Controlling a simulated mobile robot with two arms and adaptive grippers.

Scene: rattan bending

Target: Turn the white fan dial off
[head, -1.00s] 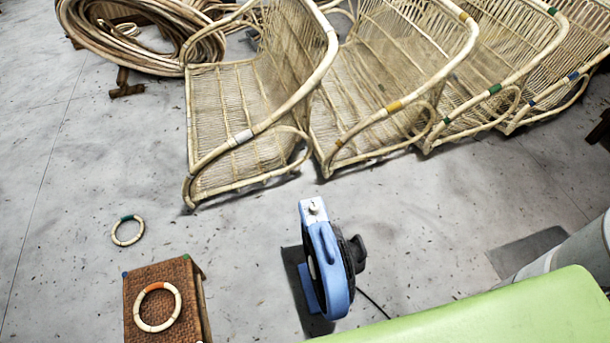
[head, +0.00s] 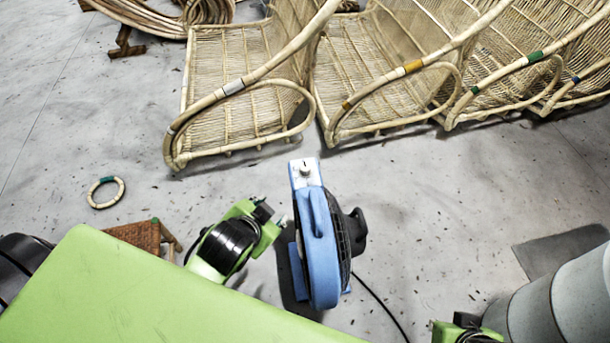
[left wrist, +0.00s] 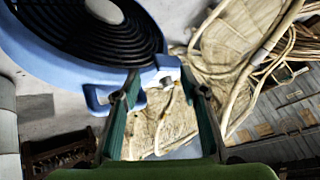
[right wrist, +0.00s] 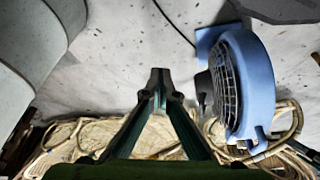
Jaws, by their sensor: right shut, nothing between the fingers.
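The blue fan (head: 322,262) stands on the floor with its white dial (head: 305,172) on the top panel. My left gripper (head: 284,221) is just left of the fan's upper part in the head view. In the left wrist view, the fan (left wrist: 62,55) fills the upper left. There, my open left gripper (left wrist: 160,74) has the fan's white top panel and dial (left wrist: 166,80) showing between its spread fingers; I cannot tell any contact. In the right wrist view, my right gripper (right wrist: 160,77) is shut and empty, apart from the fan (right wrist: 257,82).
Rattan chair frames (head: 245,90) stand in a row behind the fan. A dark cable (head: 385,305) runs from the fan. Grey floor is open on the right.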

